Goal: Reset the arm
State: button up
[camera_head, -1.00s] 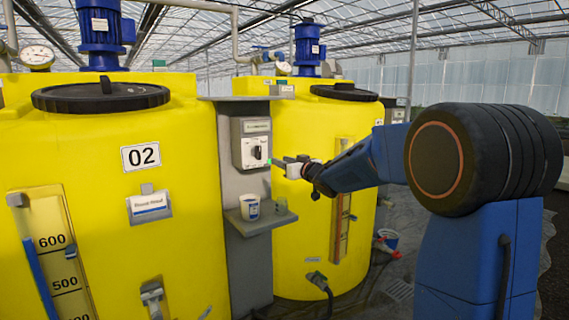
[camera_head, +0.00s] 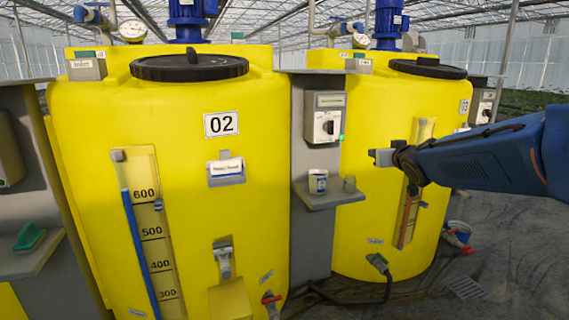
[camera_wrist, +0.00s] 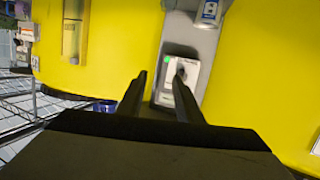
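My gripper (camera_head: 378,157) is at the end of my blue arm, to the right of a grey control box (camera_head: 324,118) with a black rotary knob (camera_head: 328,127). In the wrist view, my two dark fingers (camera_wrist: 160,82) stand apart with nothing between them. They point towards the box (camera_wrist: 186,80), and its knob (camera_wrist: 181,71) shows near the right fingertip. A gap seems to lie between the fingers and the box. A small green spot (camera_wrist: 166,60) shows at the box's edge.
Yellow tank 02 (camera_head: 262,170) is at left and another yellow tank (camera_head: 350,240) behind my gripper.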

jog(key=s+a+f+g, duration=0.1)
jog(key=s+f+g, duration=0.2)
jog(key=s+f, duration=0.4)
jog(key=s+a+f+g, duration=0.1)
jog(key=s+f+g, duration=0.3)
jog(key=s, duration=1.8)
jog(key=s+a+f+g, duration=0.1)
jog(key=s+f+g, duration=0.2)
jog(key=s+f, duration=0.7)
jog(key=s, duration=0.5)
jog(key=shift+s+m+g, duration=0.3)
jog(key=shift+s+m, duration=0.05)
jog(key=shift+m, duration=0.05)
